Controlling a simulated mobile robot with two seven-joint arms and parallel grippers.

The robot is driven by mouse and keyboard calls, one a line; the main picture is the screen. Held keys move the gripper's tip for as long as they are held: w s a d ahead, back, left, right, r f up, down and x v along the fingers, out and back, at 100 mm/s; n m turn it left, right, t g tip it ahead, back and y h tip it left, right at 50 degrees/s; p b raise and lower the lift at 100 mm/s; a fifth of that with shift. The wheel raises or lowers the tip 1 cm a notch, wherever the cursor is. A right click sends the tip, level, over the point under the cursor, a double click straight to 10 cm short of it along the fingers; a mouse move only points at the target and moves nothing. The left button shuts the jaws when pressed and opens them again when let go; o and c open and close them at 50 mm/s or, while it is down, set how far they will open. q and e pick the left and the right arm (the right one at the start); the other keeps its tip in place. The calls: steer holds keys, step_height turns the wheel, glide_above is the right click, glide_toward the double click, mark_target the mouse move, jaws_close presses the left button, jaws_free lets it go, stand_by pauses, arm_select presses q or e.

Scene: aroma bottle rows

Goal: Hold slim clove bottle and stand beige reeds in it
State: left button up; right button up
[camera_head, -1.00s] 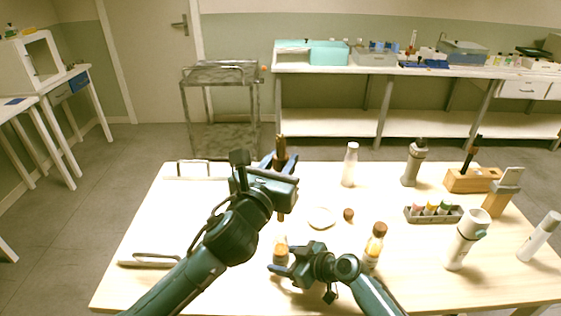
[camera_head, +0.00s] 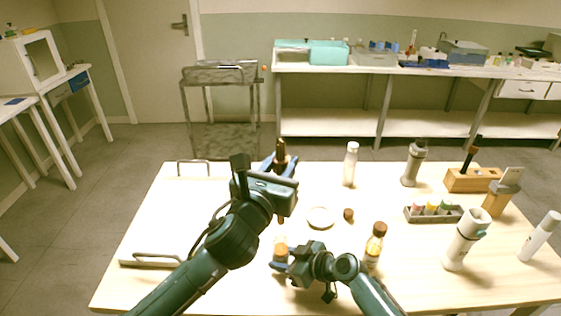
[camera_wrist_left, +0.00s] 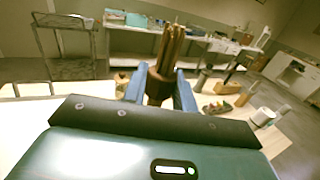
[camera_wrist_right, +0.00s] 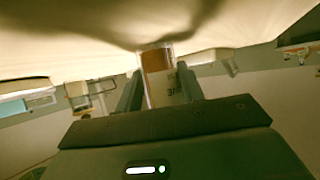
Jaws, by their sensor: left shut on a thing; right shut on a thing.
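My left gripper (camera_head: 280,166) is shut on the reeds (camera_head: 281,148), a brownish bundle held roughly upright. The bundle with a dark collar shows between the blue fingers in the left wrist view (camera_wrist_left: 168,50). My right gripper (camera_head: 279,263) is shut on a slim clear bottle (camera_head: 281,247) with amber liquid, low over the table. The bottle and its printed label show in the right wrist view (camera_wrist_right: 158,80). The left gripper is above the bottle, and a short lower end of the reeds shows below it. Whether the reed tips touch the bottle mouth is hard to tell.
A second amber bottle (camera_head: 375,245) stands right of my right gripper. A pale round dish (camera_head: 320,218) and a small brown cap (camera_head: 348,214) lie behind. White bottles, a grey tray (camera_head: 416,216) and a wooden block (camera_head: 462,184) fill the right side. Metal handles (camera_head: 193,163) are at left.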

arm_select(q)
glide_above(281, 223)
steer(key=shift+w+f, duration=0.2)
steer(key=shift+f, duration=1.4)
steer(key=shift+w+f, duration=0.15)
steer(key=shift+f, duration=1.45)
steer(key=shift+f, duration=5.05)
steer(key=o, duration=1)
steer(key=v, duration=1.2)
